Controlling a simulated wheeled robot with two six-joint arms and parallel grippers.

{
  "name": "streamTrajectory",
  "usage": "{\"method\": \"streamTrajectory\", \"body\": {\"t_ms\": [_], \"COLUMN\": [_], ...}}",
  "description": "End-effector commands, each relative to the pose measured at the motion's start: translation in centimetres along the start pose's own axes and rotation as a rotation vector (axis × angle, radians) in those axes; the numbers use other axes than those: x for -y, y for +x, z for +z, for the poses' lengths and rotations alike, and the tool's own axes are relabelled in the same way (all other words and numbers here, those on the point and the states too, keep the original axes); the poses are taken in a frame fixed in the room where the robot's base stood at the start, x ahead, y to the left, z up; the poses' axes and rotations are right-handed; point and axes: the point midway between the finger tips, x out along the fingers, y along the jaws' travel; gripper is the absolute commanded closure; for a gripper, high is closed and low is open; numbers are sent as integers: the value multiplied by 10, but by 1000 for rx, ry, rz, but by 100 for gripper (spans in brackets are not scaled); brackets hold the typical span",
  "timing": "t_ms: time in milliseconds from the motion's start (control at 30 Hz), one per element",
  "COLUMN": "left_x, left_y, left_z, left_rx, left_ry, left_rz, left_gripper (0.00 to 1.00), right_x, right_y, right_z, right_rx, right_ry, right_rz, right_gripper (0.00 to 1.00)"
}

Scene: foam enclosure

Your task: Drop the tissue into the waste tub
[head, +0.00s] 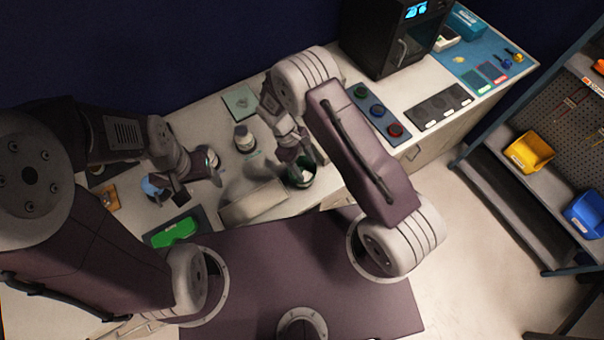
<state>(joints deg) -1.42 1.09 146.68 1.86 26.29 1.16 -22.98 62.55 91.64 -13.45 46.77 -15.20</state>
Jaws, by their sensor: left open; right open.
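A small dark green round tub (301,184), which looks like the waste tub, stands on the bench near its front edge. A crumpled white piece (306,174), which looks like the tissue, shows inside its rim. My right gripper (293,160) is open just above the tub and hides part of its opening. I see nothing held between its fingers. My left gripper (190,188) is open over the left part of the bench, well apart from the tub, beside a blue and white round object (152,186).
A white bottle (244,140) and a pale box (253,203) stand left of the tub. A green item on a dark tray (174,232) lies front left. A panel with coloured buttons (377,110) and a black machine (392,40) are at right.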

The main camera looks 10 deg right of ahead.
Motion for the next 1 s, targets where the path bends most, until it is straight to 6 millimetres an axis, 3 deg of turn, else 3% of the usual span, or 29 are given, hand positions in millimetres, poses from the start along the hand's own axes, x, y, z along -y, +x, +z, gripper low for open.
{"method": "streamTrajectory", "body": {"t_ms": [167,400,600,1000], "left_x": [0,0,1,1], "left_y": [5,27,34,34], "left_z": [0,3,4,4], "left_rx": [0,0,0,0], "left_ry": [0,0,0,0], "left_rz": [0,0,0,0], "left_gripper": [30,30,30,30], "right_x": [-1,-1,0,0], "right_y": [-5,-54,-85,-91], "right_z": [-2,-4,-2,0], "right_rx": [-2,-7,-4,0], "right_ry": [0,0,0,0], "right_rz": [2,4,2,0], "right_gripper": [36,36,36,36]}}
